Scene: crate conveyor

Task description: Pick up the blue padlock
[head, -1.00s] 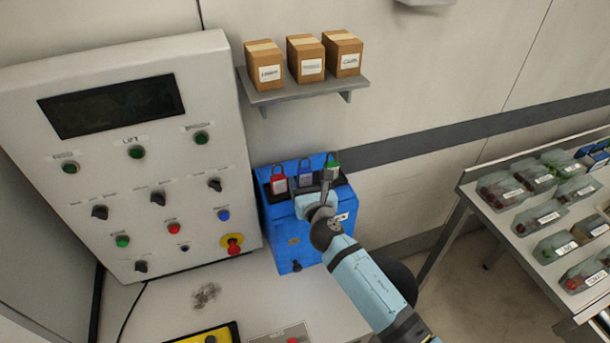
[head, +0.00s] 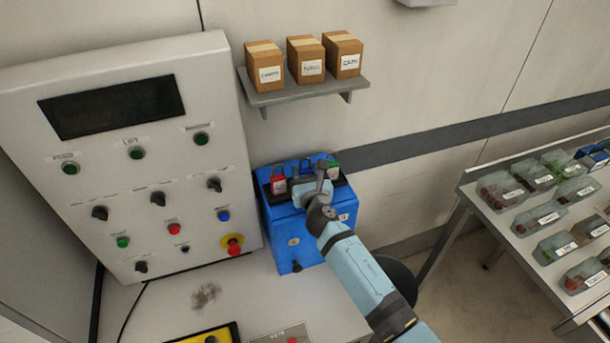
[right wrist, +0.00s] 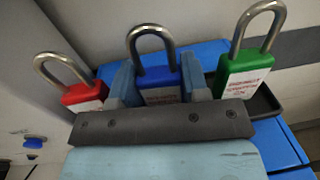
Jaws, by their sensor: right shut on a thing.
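The blue padlock (right wrist: 159,86) stands upright between the red and green padlocks on top of the blue box, its steel shackle up. In the right wrist view the two fingers of my right gripper (right wrist: 160,88) are on either side of its body, shut on it. My left gripper is not in view.
The padlocks stand in a dark tray on the blue box (head: 285,240). A control panel (head: 110,190) stands to the left. A shelf (head: 300,92) with cartons is above. A table (head: 483,205) with bins is at right.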

